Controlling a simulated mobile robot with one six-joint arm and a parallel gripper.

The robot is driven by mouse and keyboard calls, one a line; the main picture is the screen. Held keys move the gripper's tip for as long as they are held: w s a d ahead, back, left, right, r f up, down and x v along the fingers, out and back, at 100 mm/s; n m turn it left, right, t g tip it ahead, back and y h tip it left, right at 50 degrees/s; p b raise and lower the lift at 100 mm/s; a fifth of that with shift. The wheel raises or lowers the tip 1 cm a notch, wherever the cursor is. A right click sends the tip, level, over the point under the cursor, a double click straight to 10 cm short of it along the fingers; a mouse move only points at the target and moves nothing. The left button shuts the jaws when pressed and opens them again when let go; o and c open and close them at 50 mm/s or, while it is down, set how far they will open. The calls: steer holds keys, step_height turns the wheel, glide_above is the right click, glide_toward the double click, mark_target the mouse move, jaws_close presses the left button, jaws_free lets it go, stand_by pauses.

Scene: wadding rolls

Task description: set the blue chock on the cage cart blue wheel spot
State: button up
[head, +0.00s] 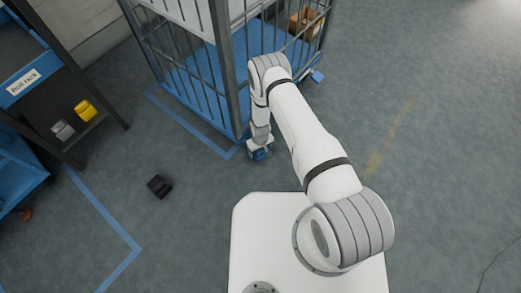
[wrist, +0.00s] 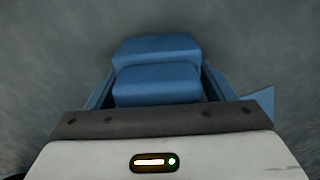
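The blue chock (wrist: 156,85) is a stepped block that fills the space between the fingers of my gripper (wrist: 156,80) in the wrist view. The fingers lie along both its sides. In the head view my gripper (head: 260,150) points down, with blue at its tip, close to the floor beside the near corner of the cage cart (head: 232,75). The cart has a blue base and grey bars. I cannot tell whether the chock touches the floor. The blue wheel spot is not clearly distinguishable; the arm and gripper cover part of that corner.
Blue floor tape (head: 190,122) runs along the cart's left side. A black block (head: 159,186) lies on open floor to the left. A rack (head: 40,85) at far left holds yellow (head: 85,111) and grey (head: 62,130) pieces. The floor on the right is clear.

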steer(key=shift+o, duration=0.9)
step_height(320, 180, up, 12)
steer(key=p, duration=0.4)
steer(key=shift+r+p, duration=0.15)
steer(key=shift+p, duration=0.15)
